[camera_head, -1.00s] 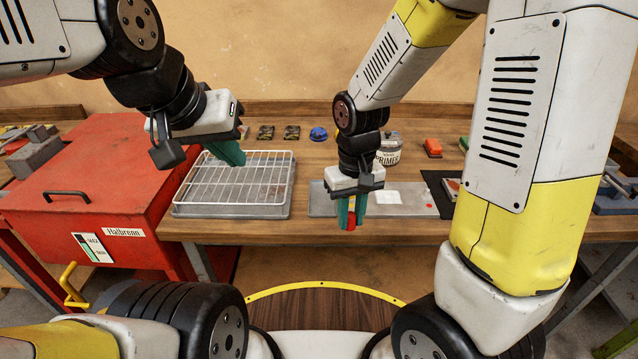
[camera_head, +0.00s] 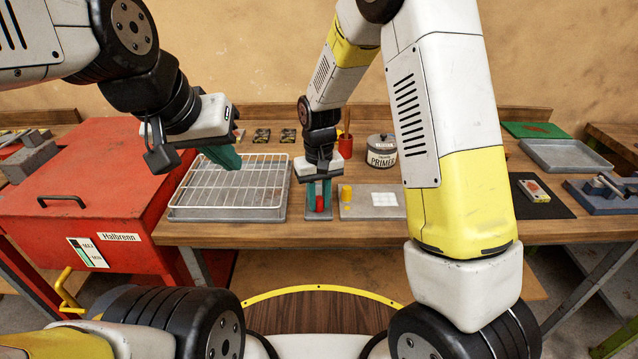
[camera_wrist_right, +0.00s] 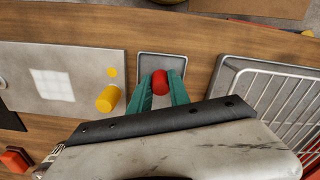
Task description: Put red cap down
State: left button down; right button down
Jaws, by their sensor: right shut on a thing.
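The red cap (camera_head: 320,203) is between the green fingers of my right gripper (camera_head: 319,200), low over a small grey tray (camera_head: 318,216). In the right wrist view my right gripper (camera_wrist_right: 161,86) is shut on the red cap (camera_wrist_right: 160,78), with the small tray (camera_wrist_right: 178,64) around and beneath it. I cannot tell whether the cap touches the tray floor. My left gripper (camera_head: 222,158) hangs above the wire rack at the left; its green fingers look close together, and their gap is hidden.
A yellow cylinder (camera_head: 346,194) stands on a grey plate (camera_head: 372,206) just right of the small tray. The wire rack (camera_head: 235,185) lies to its left. A primer can (camera_head: 382,151) and a red cup (camera_head: 345,146) stand behind. A red cabinet (camera_head: 95,195) fills the left.

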aim_at(319, 199)
jog(key=shift+f, duration=0.15)
jog(key=c, duration=1.2)
grip_release()
jog(key=s+d+r+t+y, duration=0.1)
jog(key=d+r, duration=0.1)
jog(key=r, duration=0.7)
jog(key=s+d+r, duration=0.2)
jog(key=r, duration=0.7)
jog(key=s+d+r+m+t, duration=0.1)
jog(key=s+d+r+t, duration=0.1)
jog(key=s+d, duration=0.3)
jog(key=s+d+r+m+t+y, duration=0.1)
jog(key=s+d+r, duration=0.4)
jog(key=s, duration=0.6)
jog(key=shift+s+r+m+t, duration=0.15)
jog(key=shift+m+t, duration=0.45)
jog(key=shift+t, duration=0.5)
